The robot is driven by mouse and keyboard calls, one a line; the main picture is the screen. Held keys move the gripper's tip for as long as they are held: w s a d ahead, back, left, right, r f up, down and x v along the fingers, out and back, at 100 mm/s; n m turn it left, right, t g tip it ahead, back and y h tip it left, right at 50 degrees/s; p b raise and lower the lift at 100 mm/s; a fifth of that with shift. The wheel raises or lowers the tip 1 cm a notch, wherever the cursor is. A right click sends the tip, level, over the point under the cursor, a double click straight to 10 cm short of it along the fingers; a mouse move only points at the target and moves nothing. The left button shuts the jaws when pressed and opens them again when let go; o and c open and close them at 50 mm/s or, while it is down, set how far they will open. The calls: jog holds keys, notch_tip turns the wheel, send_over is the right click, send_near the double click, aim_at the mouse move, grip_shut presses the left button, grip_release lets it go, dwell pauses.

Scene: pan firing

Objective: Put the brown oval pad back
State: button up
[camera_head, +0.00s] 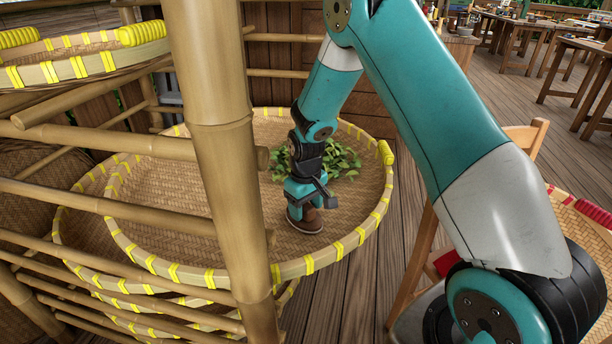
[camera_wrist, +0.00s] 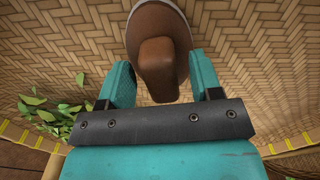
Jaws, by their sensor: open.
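The brown oval pad (camera_head: 306,224) lies on the floor of a large round woven tray (camera_head: 345,236) with yellow bindings. In the wrist view the pad (camera_wrist: 152,22) shows at the top, with its brown handle block (camera_wrist: 157,72) toward me. My gripper (camera_head: 305,202) is over the pad in the head view and hides part of it. In the wrist view my gripper (camera_wrist: 160,78) is open, one teal finger on each side of the handle, with gaps between.
Green leaves (camera_head: 343,160) lie in the tray behind my gripper and at left in the wrist view (camera_wrist: 58,112). A thick bamboo post (camera_head: 215,130) and rails stand in front. Another tray (camera_head: 95,68) is at upper left. A wooden chair (camera_head: 525,136) stands at right.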

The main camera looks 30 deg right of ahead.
aim_at(306, 205)
notch_tip(306, 205, up, 17)
jog(key=p, duration=0.2)
dwell(0.8)
